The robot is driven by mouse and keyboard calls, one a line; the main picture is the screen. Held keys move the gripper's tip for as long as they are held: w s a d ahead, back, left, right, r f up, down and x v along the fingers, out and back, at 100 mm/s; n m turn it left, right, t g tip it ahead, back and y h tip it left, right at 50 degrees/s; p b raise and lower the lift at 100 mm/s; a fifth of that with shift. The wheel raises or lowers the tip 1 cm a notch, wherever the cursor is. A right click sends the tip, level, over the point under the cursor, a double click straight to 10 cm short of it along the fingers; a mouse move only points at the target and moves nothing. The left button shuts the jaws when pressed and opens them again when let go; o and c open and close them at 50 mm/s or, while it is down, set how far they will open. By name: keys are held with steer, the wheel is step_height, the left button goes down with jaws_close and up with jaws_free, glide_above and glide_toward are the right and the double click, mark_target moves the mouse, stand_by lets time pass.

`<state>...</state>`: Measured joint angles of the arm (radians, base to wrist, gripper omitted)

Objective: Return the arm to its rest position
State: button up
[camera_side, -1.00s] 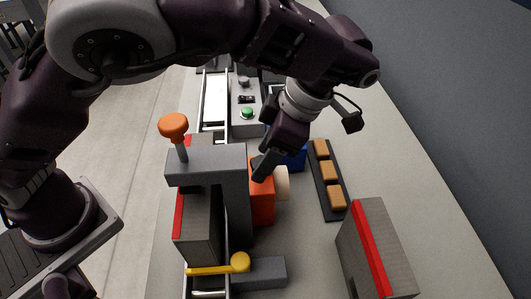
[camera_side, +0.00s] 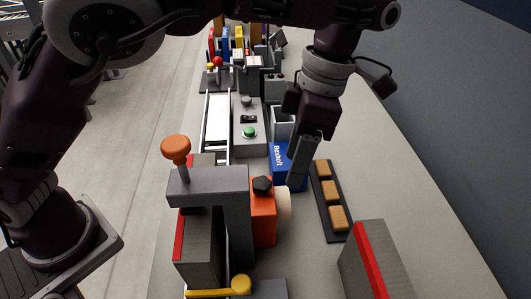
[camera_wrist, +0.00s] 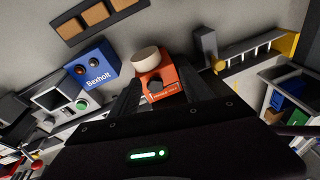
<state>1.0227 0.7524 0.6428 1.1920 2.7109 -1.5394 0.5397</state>
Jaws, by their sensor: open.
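My gripper (camera_side: 297,172) hangs pointing nearly straight down above the bench, over the right side of the blue box, with nothing seen in it. In the wrist view its two dark fingers (camera_wrist: 163,95) stand apart, and the orange box (camera_wrist: 170,80) shows beyond and between them. The orange box also shows in the side view (camera_side: 263,228), with a black knob (camera_side: 262,184) on top and a cream round part (camera_side: 284,204) on its side. The gripper is apart from the orange box. Whether a fingertip touches the blue box (camera_side: 280,160) cannot be told.
A grey clamp frame (camera_side: 238,210) with an orange-knobbed screw (camera_side: 176,149) stands left of the orange box. A dark strip with several tan blocks (camera_side: 329,194) lies to the right. A grey block with a red stripe (camera_side: 372,262) stands front right. A green-button panel (camera_side: 249,132) stands behind.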

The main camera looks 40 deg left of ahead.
steer(key=w+d+r+n+t+h, duration=0.1)
steer(key=w+r+n+t+h, duration=0.5)
steer(key=r, duration=0.3)
steer(key=w+d+r+n+t+h, duration=0.1)
steer(key=w+r+n+t+h, duration=0.3)
steer(key=r+n+h, duration=0.4)
steer(key=w+a+r+n+t+y, duration=0.1)
steer(key=a+r+n+t+y, duration=0.65)
steer(key=a+n, duration=0.5)
steer(key=s+a+f+n+g+y, duration=0.1)
steer(key=s+a+f+n+y, duration=0.15)
steer(key=s+a+n, duration=0.3)
steer(key=s+a+f+n+g+y, duration=0.2)
steer(key=s+a+n+y, duration=0.2)
steer(key=a+n, duration=0.25)
steer(key=s+d+f+n+g, duration=0.1)
steer(key=s+f+n+g, duration=0.2)
steer(key=s+f, duration=0.3)
steer(key=s+d+f+n+g+h, duration=0.1)
steer(key=s+f+n+g, duration=0.2)
steer(key=s, duration=1.1)
step_height(320, 180, down, 4)
steer(key=shift+d+r+n+g, duration=0.15)
steer(key=shift+d+n+g, duration=0.2)
steer(key=shift+n, duration=0.9)
